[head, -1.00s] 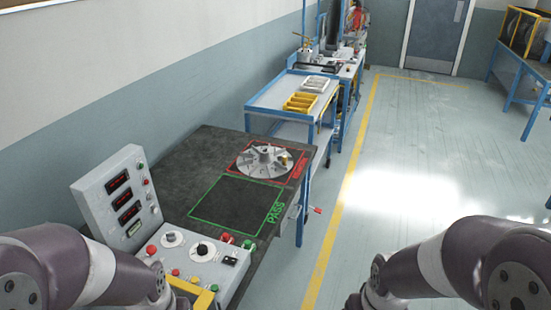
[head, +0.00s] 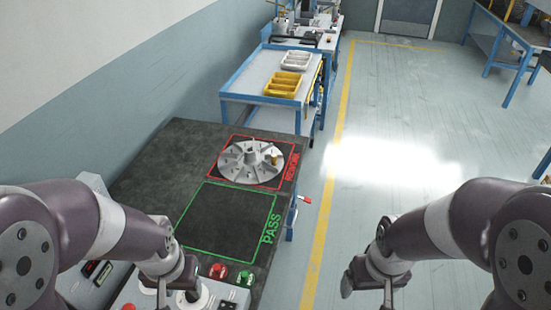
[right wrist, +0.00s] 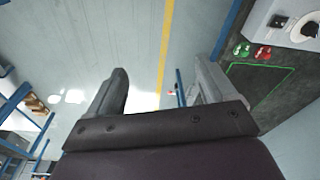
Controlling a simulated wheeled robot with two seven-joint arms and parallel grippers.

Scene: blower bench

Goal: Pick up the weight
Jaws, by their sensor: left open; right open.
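A small brass-coloured piece (head: 275,159), which looks like the weight, is at the right side of a grey finned disc (head: 245,166). It is too small to tell whether it stands on the disc or is fixed to it. The disc lies inside the red-outlined square on the dark bench. My left gripper (head: 175,290) hangs over the control panel at the near left, open and away from the disc. My right gripper (head: 372,283) is over the floor, right of the bench; its spread, empty fingers (right wrist: 160,90) show in the right wrist view.
The green-outlined PASS square (head: 228,222) is empty. The control panel (head: 135,292) with red and green buttons is at the bench's near end. Behind the bench, a blue-framed table (head: 268,85) holds yellow and white trays. Floor (head: 390,170) to the right is clear.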

